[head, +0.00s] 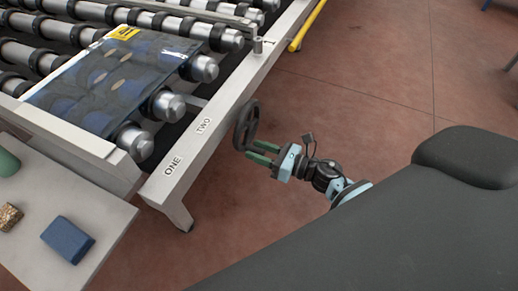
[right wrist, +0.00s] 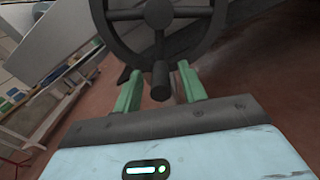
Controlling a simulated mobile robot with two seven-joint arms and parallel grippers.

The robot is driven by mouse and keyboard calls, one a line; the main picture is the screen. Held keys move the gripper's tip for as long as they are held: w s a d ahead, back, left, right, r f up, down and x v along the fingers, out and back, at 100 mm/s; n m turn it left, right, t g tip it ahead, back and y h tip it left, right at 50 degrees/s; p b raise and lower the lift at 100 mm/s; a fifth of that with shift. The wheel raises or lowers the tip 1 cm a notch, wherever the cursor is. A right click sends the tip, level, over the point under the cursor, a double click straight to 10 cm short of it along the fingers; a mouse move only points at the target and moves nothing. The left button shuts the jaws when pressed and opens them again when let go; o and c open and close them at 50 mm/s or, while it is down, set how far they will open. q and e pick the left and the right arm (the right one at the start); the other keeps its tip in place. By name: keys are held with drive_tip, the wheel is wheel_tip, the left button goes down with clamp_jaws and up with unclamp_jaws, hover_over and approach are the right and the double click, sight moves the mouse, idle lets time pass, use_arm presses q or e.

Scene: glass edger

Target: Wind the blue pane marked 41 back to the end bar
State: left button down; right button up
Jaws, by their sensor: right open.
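The blue pane (head: 115,78), see-through, with a yellow label marked 41 (head: 124,33), lies on the rollers of the edger bed. A dark handwheel (head: 246,125) stands at the bed's side rail, right of the label TWO. My right gripper (head: 258,153) is at the wheel's lower rim, its green fingers pointing at it. In the right wrist view the wheel (right wrist: 158,14) is ahead, and its handle knob (right wrist: 160,80) sits between the two open fingers (right wrist: 158,86). I cannot tell whether they touch it. My left gripper is not in view.
A side table (head: 35,240) at lower left holds a blue block (head: 67,240), a green item (head: 7,162) and a brown speckled block (head: 9,215). Red floor right of the rail is open.

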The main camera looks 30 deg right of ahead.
sight(253, 137)
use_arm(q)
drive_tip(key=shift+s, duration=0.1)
use_arm(e)
drive_tip(key=shift+w+a, duration=0.1)
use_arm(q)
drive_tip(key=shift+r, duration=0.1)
use_arm(e)
clamp_jaws()
